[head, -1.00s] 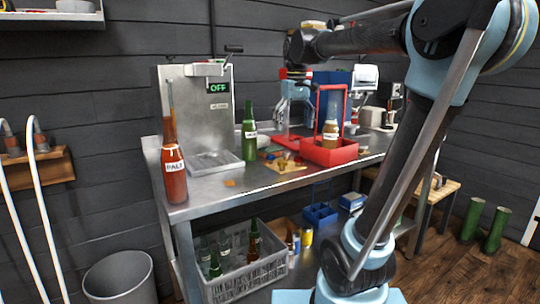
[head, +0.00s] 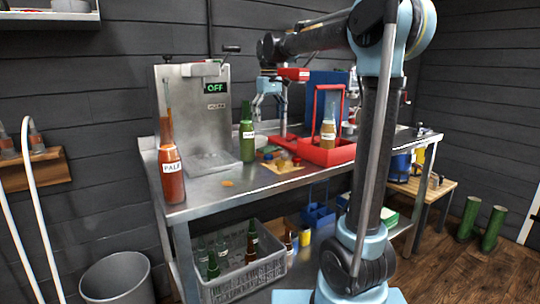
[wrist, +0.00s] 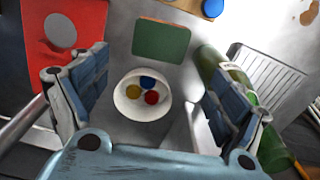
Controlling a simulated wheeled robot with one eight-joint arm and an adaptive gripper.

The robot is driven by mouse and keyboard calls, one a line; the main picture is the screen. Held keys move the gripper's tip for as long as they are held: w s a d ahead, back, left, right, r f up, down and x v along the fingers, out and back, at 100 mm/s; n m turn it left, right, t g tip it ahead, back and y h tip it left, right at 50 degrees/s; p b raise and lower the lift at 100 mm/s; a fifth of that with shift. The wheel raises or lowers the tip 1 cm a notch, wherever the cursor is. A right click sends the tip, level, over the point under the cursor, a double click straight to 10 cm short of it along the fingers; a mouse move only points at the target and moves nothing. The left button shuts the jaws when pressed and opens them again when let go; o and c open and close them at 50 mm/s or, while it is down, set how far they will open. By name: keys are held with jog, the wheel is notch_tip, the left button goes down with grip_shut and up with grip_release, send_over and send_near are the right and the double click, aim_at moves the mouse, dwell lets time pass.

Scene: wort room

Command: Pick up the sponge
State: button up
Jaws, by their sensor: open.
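A flat green rectangle (wrist: 161,41), which looks like the sponge, lies on the steel table in the wrist view. A small greenish patch (head: 268,150) behind the board in the head view may be the same thing. My gripper (head: 268,106) hangs over the table between the green bottle and the red press. In the wrist view my gripper (wrist: 155,75) is open and empty, with its fingers wide apart. A white bowl (wrist: 126,108) with red, yellow and blue caps shows between the fingers, below the green rectangle.
A green bottle (head: 247,140) stands close to my gripper; it lies along the right finger in the wrist view (wrist: 228,75). The red press base (wrist: 62,35) is on the left there. A red carrier (head: 327,152) holds a brown bottle. A board (head: 284,170) with caps lies in front.

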aim_at(270, 148)
notch_tip(270, 148, down, 12)
jog(key=shift+s+d+f, duration=0.1)
jog(key=shift+f, duration=0.05)
jog(key=c, duration=0.5)
dwell(0.4)
jog(key=shift+o, duration=0.2)
